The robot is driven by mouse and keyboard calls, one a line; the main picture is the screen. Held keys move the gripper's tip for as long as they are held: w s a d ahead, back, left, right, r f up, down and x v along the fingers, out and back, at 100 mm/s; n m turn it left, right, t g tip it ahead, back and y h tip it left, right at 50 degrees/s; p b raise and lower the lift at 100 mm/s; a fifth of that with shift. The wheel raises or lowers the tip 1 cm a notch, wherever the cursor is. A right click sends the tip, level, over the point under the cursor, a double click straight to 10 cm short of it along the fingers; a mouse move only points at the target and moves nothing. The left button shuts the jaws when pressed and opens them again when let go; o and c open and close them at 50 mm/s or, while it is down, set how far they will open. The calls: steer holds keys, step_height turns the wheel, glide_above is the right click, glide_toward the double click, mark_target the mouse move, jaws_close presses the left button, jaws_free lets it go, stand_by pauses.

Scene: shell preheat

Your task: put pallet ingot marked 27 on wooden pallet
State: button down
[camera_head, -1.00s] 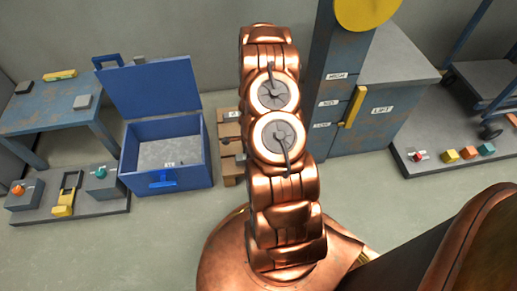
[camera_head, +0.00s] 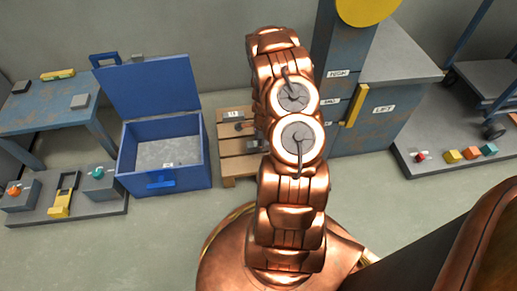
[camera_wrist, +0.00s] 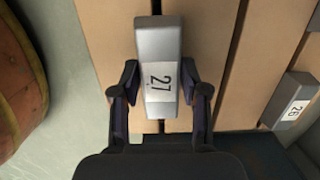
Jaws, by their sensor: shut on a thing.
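In the wrist view, my gripper (camera_wrist: 159,75) is shut on a grey metal ingot marked 27 (camera_wrist: 158,45), with one finger on each long side. The ingot is over the tan slats of the wooden pallet (camera_wrist: 212,40); I cannot tell whether it touches them. A second grey ingot, marked 26 (camera_wrist: 290,98), lies on the right part of the pallet. In the head view, the wooden pallet (camera_head: 230,168) stands on the floor, partly hidden behind my arm. A small grey ingot with an unclear label (camera_head: 231,114) lies at its back left. My gripper is hidden there.
An open blue chest (camera_head: 190,175) stands left of the pallet. A blue lift column (camera_head: 330,130) and a grey-topped cabinet (camera_head: 395,60) stand to the right. A blue workbench (camera_head: 50,105) is at the far left. The floor in front of the chest is clear.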

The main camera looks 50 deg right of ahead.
steer(key=shift+f+b, duration=0.55)
steer(key=shift+f, duration=1.1)
steer(key=shift+a+f, duration=0.1)
steer(key=c, duration=0.6)
jaws_free()
